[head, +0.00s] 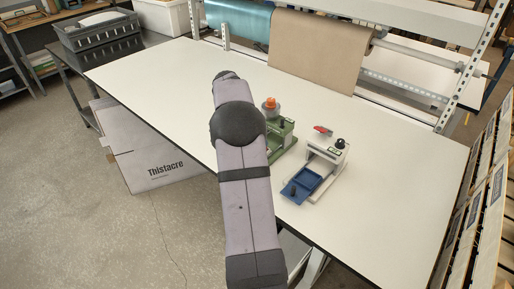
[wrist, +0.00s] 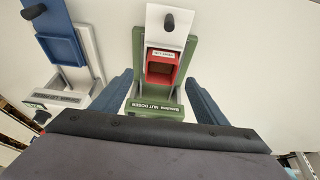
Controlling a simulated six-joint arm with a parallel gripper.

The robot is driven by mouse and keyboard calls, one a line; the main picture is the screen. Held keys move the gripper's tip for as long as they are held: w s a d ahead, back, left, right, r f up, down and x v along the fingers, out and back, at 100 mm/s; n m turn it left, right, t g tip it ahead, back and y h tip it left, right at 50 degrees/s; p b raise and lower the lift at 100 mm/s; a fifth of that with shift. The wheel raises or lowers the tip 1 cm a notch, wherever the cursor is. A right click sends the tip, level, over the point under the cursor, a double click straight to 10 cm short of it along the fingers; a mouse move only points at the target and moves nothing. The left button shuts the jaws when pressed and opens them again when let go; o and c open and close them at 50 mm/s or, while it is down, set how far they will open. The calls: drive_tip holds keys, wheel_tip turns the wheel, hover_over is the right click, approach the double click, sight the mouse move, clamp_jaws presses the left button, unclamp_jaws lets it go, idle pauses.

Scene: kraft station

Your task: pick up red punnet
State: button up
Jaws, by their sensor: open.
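The red punnet (wrist: 161,70) shows in the wrist view, a small open tray seated in the green nut doser (wrist: 138,68). A small white label is on its upper edge. My gripper (wrist: 160,77) is open and empty, with one blue finger to the left and one to the right of the doser's near part. I cannot tell how high the fingers are above it. In the head view my arm hides the gripper, the red punnet and much of the green doser (head: 284,136).
A white plate with a black knob (wrist: 168,22) adjoins the red punnet. Brown paper (head: 318,50) hangs at the back. The white table (head: 400,190) is otherwise clear.

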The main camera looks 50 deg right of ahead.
drive_tip(key=shift+d+f+p, duration=0.1)
drive_tip(key=shift+f+p, duration=0.3)
drive_tip(key=shift+p, duration=0.2)
drive_tip(key=shift+p+x, duration=1.15)
drive_tip(key=shift+x, duration=1)
drive_tip(key=c, duration=1.1)
